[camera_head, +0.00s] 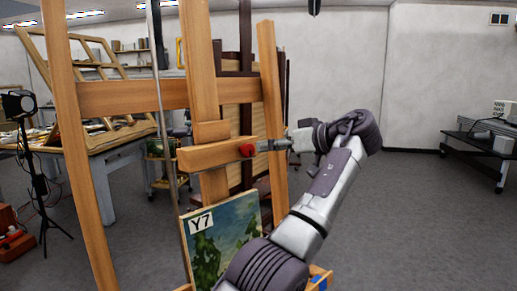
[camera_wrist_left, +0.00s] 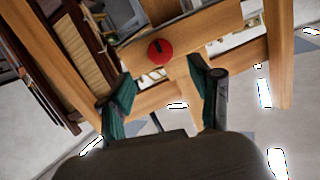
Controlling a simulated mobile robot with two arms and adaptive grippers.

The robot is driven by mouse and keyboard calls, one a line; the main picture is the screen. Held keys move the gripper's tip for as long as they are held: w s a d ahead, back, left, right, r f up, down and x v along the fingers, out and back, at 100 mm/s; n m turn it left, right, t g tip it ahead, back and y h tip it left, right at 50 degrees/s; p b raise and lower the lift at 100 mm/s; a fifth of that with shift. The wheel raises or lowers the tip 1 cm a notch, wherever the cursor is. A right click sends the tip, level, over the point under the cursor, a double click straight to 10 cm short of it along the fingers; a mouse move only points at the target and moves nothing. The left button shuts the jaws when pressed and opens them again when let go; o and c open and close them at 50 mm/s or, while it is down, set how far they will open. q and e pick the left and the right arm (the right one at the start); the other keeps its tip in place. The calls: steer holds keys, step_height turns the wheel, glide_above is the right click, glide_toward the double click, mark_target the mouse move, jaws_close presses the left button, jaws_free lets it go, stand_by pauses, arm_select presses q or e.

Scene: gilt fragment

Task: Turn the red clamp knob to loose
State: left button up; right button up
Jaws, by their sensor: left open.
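The red clamp knob (camera_head: 247,150) sits on the wooden crossbar (camera_head: 215,155) of an easel. In the left wrist view the round red knob (camera_wrist_left: 160,52) faces me, with a dark mark on its upper part. My left gripper (camera_head: 272,146) points at the knob from the right. In the left wrist view its two green-grey fingers (camera_wrist_left: 162,84) are spread apart, with the knob just beyond and between their tips. They appear not to touch it. My right gripper is not in view.
A painting marked Y7 (camera_head: 232,235) stands on the easel below the crossbar. A worktable (camera_head: 110,160) and a lamp on a tripod (camera_head: 38,170) are at left. A dark trolley (camera_head: 475,145) stands at far right. The grey floor (camera_head: 425,215) at right is clear.

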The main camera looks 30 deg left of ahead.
arm_select(q)
steer(key=v, duration=0.5)
steer(key=shift+s+d+r, duration=0.1)
steer(key=shift+d, duration=0.2)
